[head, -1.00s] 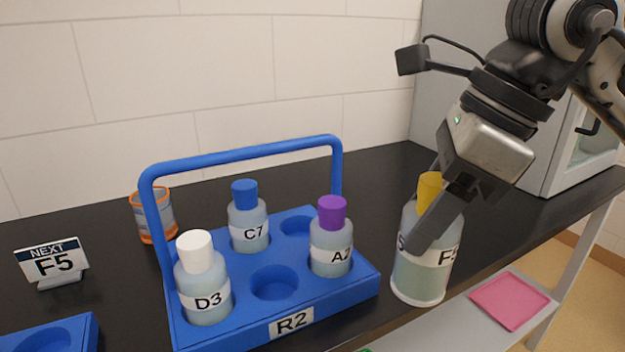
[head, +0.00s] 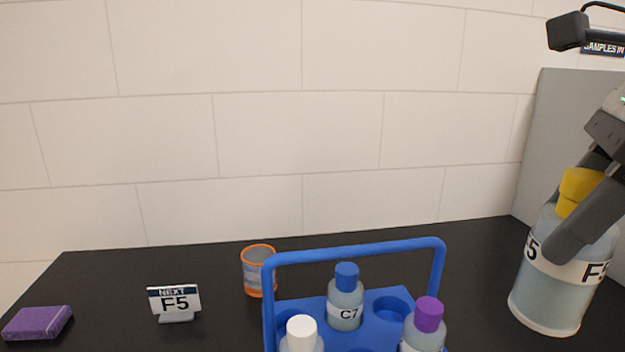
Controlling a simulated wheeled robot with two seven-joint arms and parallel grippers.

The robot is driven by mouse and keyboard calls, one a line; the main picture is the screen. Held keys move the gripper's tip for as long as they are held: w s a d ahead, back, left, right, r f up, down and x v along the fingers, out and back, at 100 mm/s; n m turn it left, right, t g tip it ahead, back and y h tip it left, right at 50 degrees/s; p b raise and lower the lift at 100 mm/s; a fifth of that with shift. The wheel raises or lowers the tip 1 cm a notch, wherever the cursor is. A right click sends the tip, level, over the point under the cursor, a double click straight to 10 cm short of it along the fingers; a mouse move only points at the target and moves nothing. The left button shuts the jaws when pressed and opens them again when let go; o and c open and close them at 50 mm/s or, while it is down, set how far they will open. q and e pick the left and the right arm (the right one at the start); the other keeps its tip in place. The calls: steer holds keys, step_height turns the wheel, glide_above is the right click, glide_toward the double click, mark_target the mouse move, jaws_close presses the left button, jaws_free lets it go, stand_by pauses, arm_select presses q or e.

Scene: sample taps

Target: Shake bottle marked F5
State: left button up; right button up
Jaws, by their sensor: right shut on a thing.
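The bottle marked F5 (head: 551,290), with a yellow cap and pale blue-green liquid, is at the right edge of the head view. My right gripper (head: 580,205) is shut on it near the neck and cap, and its finger covers part of the label. The bottle looks slightly tilted; whether its base touches the bench I cannot tell. A small sign (head: 175,303) reading NEXT F5 stands on the bench at the left. My left gripper is not in view.
A blue carrier rack (head: 355,251) with a raised handle holds the blue-capped C7 bottle (head: 345,300), a purple-capped bottle (head: 427,325) and a white-capped bottle (head: 302,335). An orange-rimmed cup (head: 257,270) stands behind it. A purple block (head: 38,323) lies far left.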

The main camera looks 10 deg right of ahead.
mark_target(559, 277)
steer(key=f, duration=0.6)
steer(key=shift+s+d+f, duration=0.1)
steer(key=shift+s+d, duration=0.1)
steer(key=shift+d, duration=0.2)
step_height(559, 277, up, 6)
steer(key=shift+r, duration=0.2)
steer(key=shift+w+a+r, duration=0.1)
steer(key=shift+a+r, duration=0.1)
steer(key=shift+r, duration=0.1)
step_height(559, 277, down, 7)
steer(key=shift+d+r, duration=0.15)
steer(key=shift+d+f, duration=0.2)
steer(key=shift+f, duration=0.1)
steer(key=shift+a+r, duration=0.15)
steer(key=shift+a, duration=0.1)
steer(key=shift+d, duration=0.1)
